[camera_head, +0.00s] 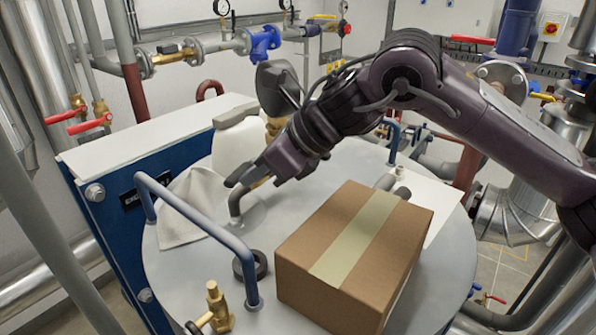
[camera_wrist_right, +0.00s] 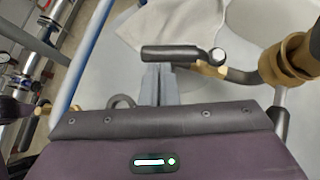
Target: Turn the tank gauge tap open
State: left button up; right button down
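The tank gauge tap has a short black lever handle (camera_wrist_right: 180,53), with a brass stem at its right end. It also shows in the head view as a dark bar (camera_head: 238,174) above a grey bent pipe (camera_head: 236,205) on the tank top. A dark gauge (camera_head: 278,86), seen from behind, stands near my right wrist. My right gripper (camera_wrist_right: 159,78) has its two grey fingers together, with their tips right at the lever handle. I cannot tell whether they touch it. In the head view my right gripper (camera_head: 256,174) partly hides the tap. My left gripper is not in view.
A taped cardboard box (camera_head: 350,255) stands on the tank top (camera_head: 190,275). A blue rail (camera_head: 200,222) crosses in front. A brass valve (camera_head: 216,308) stands at the front edge.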

jog(key=shift+a+b, duration=0.4)
jog(key=shift+a, duration=0.7)
